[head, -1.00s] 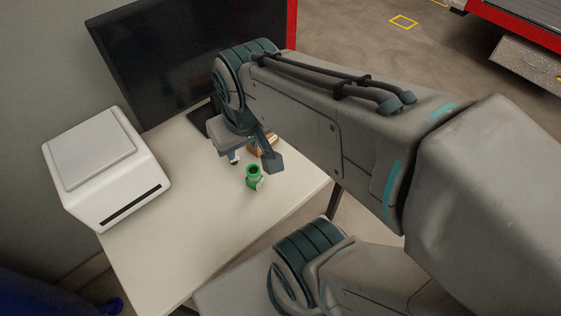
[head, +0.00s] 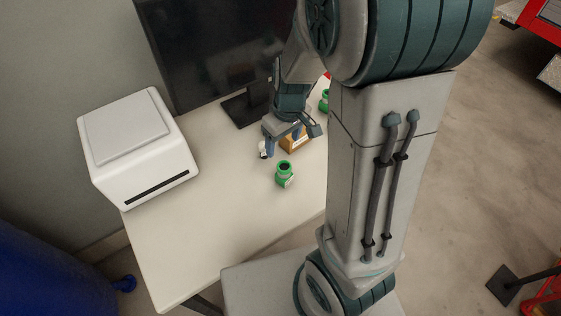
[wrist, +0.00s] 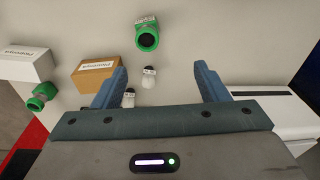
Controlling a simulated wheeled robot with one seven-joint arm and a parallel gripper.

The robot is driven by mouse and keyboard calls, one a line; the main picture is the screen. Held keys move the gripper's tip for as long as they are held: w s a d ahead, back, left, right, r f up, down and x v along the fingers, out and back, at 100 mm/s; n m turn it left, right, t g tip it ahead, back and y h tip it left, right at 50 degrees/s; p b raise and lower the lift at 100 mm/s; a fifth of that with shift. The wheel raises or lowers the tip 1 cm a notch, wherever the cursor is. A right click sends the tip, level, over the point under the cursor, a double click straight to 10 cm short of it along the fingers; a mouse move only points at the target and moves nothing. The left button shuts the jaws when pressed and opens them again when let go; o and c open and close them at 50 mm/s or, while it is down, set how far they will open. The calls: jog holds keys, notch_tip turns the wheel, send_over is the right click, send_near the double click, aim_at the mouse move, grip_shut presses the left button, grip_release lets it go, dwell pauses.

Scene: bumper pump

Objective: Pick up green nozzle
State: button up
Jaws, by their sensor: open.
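A green nozzle (head: 285,174) with a dark round opening stands upright on the white table in the head view. It shows at the top of the wrist view (wrist: 146,36), beyond my fingertips. A second, similar green piece (head: 324,101) is farther back, partly hidden by my arm; it appears on the left of the wrist view (wrist: 42,94). My gripper (wrist: 160,68) is open with nothing held between its fingers. In the head view my gripper (head: 292,141) hangs over the table, behind the nearer green nozzle and apart from it.
A brown box (wrist: 95,74) and small white bottles (wrist: 149,77) are close to my fingers. A white box (wrist: 22,65) lies farther left. A white printer (head: 140,150) and a dark monitor (head: 205,50) stand on the table (head: 200,240). The table's front left is clear.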

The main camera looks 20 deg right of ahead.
jog(key=n, duration=0.1)
send_over(285, 167)
jog(key=shift+g+h, duration=0.3)
jog(key=shift+h, duration=0.1)
notch_tip(285, 167, down, 6)
jog(key=shift+f, duration=0.1)
notch_tip(285, 167, down, 8)
jog(key=shift+f+b, duration=0.1)
jog(key=shift+b, duration=0.45)
jog(key=shift+w+f, duration=0.15)
jog(key=shift+f, duration=1.3)
jog(key=shift+w+f, duration=0.15)
jog(key=shift+f, duration=1.25)
jog(key=c, duration=1.2)
